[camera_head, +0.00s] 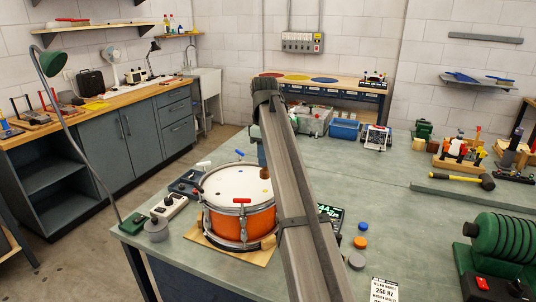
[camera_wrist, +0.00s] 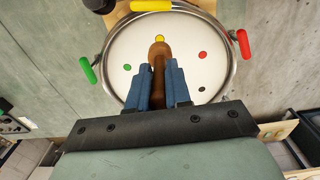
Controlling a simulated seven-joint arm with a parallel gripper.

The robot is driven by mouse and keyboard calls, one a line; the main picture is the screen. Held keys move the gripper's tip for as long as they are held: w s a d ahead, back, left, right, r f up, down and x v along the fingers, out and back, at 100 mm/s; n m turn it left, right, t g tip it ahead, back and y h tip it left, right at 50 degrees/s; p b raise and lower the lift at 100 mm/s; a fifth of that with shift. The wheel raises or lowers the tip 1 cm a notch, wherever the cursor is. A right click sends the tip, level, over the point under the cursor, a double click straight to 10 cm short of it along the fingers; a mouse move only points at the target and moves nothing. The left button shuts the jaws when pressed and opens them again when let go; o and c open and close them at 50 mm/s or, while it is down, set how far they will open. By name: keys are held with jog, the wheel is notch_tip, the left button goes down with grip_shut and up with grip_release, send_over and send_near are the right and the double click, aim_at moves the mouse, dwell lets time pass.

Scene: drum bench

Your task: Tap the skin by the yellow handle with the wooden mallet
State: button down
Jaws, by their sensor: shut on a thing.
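An orange drum (camera_head: 240,222) with a white skin (camera_head: 228,186) stands on a board on the bench. In the wrist view the skin (camera_wrist: 120,45) has coloured dots near its rim handles: yellow handle (camera_wrist: 150,5), red handle (camera_wrist: 244,43) and green handle (camera_wrist: 87,70). My gripper (camera_wrist: 163,72) is shut on the wooden mallet (camera_wrist: 160,50), above the skin. The mallet's brown head lies just below the yellow dot (camera_wrist: 159,38) in the wrist view, partly overlapping it. In the head view the mallet head (camera_head: 265,173) shows beside my arm. Whether it touches the skin cannot be told.
My arm hides part of the bench right of the drum. Blue, orange and grey round pieces (camera_head: 360,242) and a card (camera_head: 384,290) lie right of it. A white power strip (camera_head: 169,207) is to its left. A green ribbed machine (camera_head: 500,250) stands far right.

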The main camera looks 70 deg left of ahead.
aim_at(265, 170)
jog(key=shift+f, duration=2.65)
jog(key=shift+r, duration=2.6)
jog(key=shift+w, duration=0.1)
